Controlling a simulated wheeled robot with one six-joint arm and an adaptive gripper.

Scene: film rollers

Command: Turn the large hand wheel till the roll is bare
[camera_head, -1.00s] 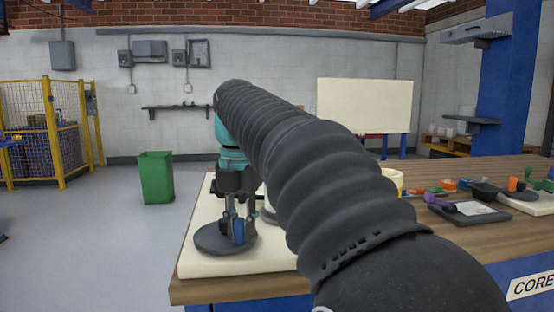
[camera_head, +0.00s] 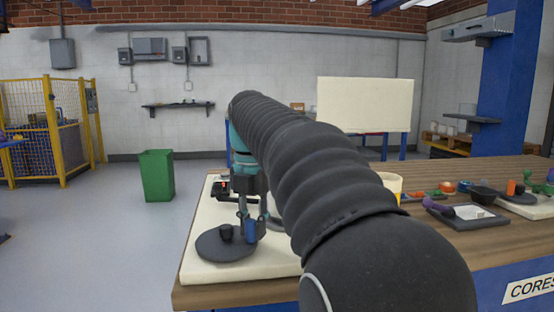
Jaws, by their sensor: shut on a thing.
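The large hand wheel (camera_head: 213,246) is a dark flat disc lying on a cream board (camera_head: 205,270) at the near left corner of the bench. A short black hub stands at its middle. My gripper (camera_head: 252,221) points down over the wheel's right side. Its fingers are shut around the upright blue handle (camera_head: 251,233) near the rim. My thick ribbed arm crosses the middle of the view and hides most of the board's right part. I cannot make out the roll; only the edge of something pale shows beside my arm.
A small black device with a red light (camera_head: 223,186) stands behind the wheel. A green bin (camera_head: 157,176) stands on the floor; the floor at left is clear.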

